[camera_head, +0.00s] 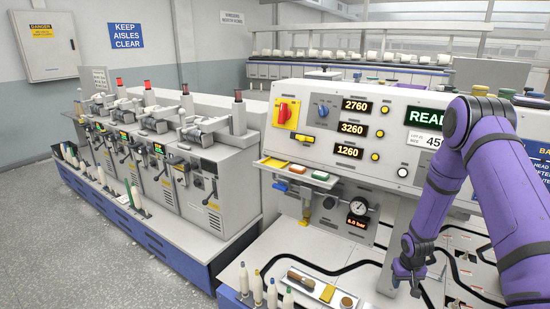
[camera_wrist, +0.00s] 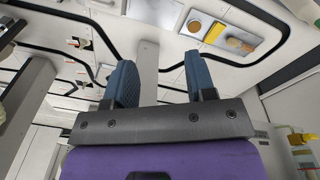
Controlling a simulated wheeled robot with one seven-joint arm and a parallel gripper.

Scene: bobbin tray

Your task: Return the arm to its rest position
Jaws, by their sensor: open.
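My purple arm comes in from the right side of the head view, bent, with my gripper (camera_head: 408,283) low over the white work surface, in front of the control panel. In the wrist view my gripper (camera_wrist: 160,82) shows two blue ridged finger pads standing apart. Nothing is between them. A grey post and the white surface with black track lines show beyond the fingers.
A tray (camera_head: 322,290) with small brown and yellow items lies left of my gripper; the tray also shows in the wrist view (camera_wrist: 218,45). Several bobbins stand at the front edge. The control panel (camera_head: 385,125) rises behind. Spinning machines (camera_head: 205,185) line the left.

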